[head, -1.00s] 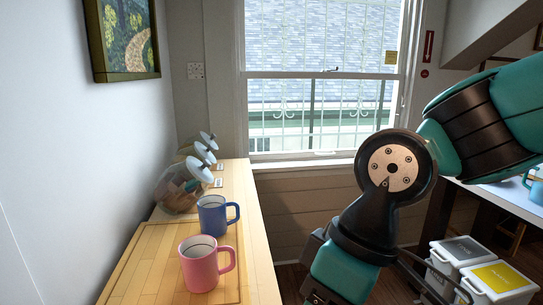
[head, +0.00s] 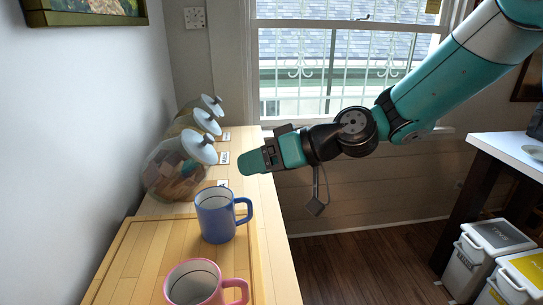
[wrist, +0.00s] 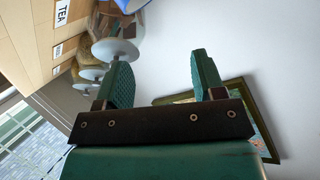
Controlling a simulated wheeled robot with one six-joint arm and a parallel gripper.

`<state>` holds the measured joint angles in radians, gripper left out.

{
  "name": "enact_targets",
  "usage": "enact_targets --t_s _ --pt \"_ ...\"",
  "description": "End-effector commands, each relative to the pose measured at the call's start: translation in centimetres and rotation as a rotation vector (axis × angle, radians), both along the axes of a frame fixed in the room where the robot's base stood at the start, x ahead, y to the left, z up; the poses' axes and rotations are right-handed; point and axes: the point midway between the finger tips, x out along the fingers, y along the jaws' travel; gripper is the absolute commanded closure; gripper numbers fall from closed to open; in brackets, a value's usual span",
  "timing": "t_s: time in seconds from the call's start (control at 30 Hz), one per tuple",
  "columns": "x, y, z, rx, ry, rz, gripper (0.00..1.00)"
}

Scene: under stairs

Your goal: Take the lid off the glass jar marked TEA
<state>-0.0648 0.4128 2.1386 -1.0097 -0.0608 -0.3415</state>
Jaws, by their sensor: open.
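Three glass jars with pale lids stand in a row along the wall. The nearest jar (head: 172,172) has a wide pale lid (head: 198,147) and brownish contents. Its label is partly behind the blue mug in the head view. In the wrist view the TEA label (wrist: 62,12) lies on the counter at top left, beside what looks like this nearest jar; its lid (wrist: 115,50) shows just beyond one finger. My gripper (head: 247,164) is to the right of the jars, apart from them. In the wrist view my gripper (wrist: 158,75) is open and empty.
A blue mug (head: 215,220) and a pink mug (head: 190,288) stand on a wooden board in front of the jars. The wall (head: 80,130) is close behind the jars. A framed picture (head: 85,10) hangs above. Open floor (head: 365,265) lies right of the counter.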

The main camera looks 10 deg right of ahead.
Motion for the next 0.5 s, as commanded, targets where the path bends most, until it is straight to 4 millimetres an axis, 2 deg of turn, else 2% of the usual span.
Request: enact_targets --t_s 0.03,0.1,0.2,0.37,0.5 --pt "2.8 -0.4 -1.3 0.078 -0.027 -0.046 0.37" --pt "5.9 -1.1 -2.1 0.177 -0.077 -0.109 0.37" --pt "9.2 -2.4 -3.2 0.282 -0.129 -0.196 0.37" --pt "11.8 -3.9 -4.2 0.368 -0.171 -0.283 0.37" --pt "12.7 -3.6 -4.3 0.384 -0.181 -0.301 0.37"
